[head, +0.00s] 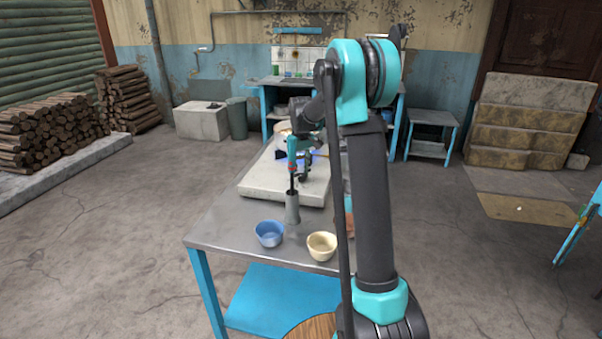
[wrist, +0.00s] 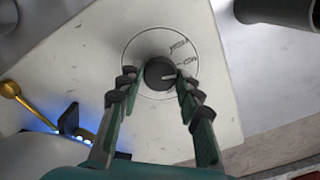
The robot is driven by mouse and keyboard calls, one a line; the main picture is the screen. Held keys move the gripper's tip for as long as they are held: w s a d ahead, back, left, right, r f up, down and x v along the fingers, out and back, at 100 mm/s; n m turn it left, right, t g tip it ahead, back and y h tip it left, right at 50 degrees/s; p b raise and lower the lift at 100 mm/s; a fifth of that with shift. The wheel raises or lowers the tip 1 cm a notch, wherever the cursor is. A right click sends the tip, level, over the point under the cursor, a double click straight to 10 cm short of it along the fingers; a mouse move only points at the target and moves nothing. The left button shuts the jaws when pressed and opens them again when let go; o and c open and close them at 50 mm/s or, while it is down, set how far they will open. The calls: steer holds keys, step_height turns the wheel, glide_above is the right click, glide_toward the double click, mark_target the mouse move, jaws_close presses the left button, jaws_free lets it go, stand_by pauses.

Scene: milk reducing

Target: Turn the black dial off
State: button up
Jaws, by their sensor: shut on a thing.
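The black dial (wrist: 158,71) is round and sits in a marked circle on the pale stove top (wrist: 85,60). A light mark on the dial points right, near one of the small printed labels, which are hard to read. My gripper (wrist: 156,80) has one finger on each side of the dial and is shut on it. A blue flame (wrist: 38,122) burns at the lower left in the wrist view. The stove (head: 262,188) also shows in the head view, with my gripper over it and the dial not made out.
A grey cylinder (head: 292,207) stands at the stove's near edge. A blue bowl (head: 269,234) and a cream bowl (head: 321,246) stand on the near part of the metal table (head: 222,228). A yellow-handled item (wrist: 10,90) lies left of the dial.

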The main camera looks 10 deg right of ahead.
mark_target(301, 175)
steer(key=m, duration=1.4)
steer(key=shift+m, duration=0.4)
stand_by(0.4)
steer(key=o, duration=1.2)
steer(key=shift+c, duration=0.2)
steer(key=shift+r, duration=0.1)
step_height(301, 175, up, 12)
steer(key=shift+s, duration=0.1)
